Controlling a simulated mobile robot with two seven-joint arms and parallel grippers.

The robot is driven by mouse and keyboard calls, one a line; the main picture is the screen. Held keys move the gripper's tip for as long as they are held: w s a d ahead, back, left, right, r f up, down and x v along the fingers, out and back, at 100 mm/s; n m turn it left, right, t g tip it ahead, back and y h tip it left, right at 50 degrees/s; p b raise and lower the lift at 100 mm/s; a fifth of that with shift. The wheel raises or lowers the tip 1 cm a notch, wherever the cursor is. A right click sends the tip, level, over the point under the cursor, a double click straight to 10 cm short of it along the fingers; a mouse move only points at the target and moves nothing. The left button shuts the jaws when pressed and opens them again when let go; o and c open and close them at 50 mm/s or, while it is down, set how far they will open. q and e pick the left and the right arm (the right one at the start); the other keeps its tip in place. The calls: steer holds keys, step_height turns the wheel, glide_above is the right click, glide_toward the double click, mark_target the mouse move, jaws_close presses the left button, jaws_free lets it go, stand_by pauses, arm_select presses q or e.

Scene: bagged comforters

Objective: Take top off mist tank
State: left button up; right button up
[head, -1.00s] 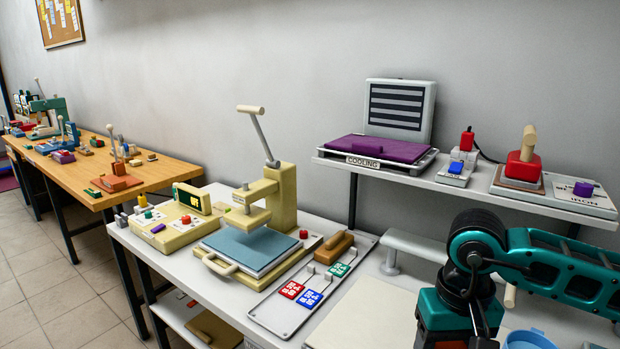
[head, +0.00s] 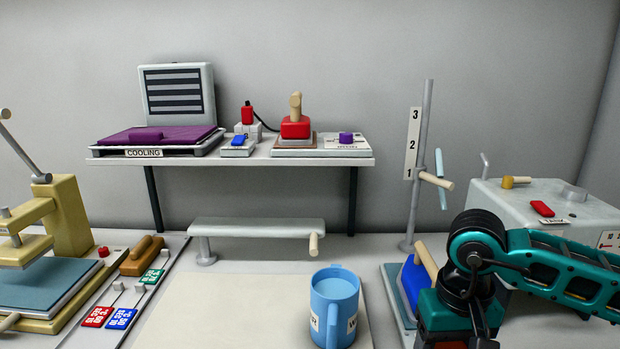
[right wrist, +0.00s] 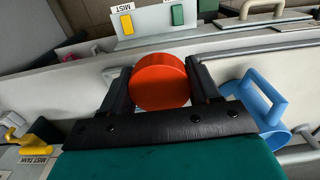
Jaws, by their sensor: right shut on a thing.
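My right gripper (right wrist: 160,68) is shut on a round orange-red cap (right wrist: 160,85), which sits between its two black fingers in the right wrist view. What lies under the cap is hidden. A label reading MIST TANK (right wrist: 36,161) shows at the lower left of that view, beside a yellow part (right wrist: 36,151). In the head view, a pale box (head: 590,207) at the right carries a small, hard-to-read label (head: 553,221). My right arm (head: 480,250) covers its lower front, and that gripper's fingers are not visible there. My left gripper is not in view.
A blue mug (head: 335,305) stands left of my right arm; it also shows in the right wrist view (right wrist: 262,103). A numbered post (head: 427,130) stands behind the arm. A press (head: 65,220) is at left.

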arm_select(q)
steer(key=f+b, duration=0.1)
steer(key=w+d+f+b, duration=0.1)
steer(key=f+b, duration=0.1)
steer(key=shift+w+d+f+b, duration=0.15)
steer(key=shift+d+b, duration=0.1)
steer(key=shift+b, duration=0.1)
arm_select(e)
steer(key=f, duration=0.5)
steer(key=shift+s+d+f, duration=0.1)
steer(key=shift+d+f, duration=0.15)
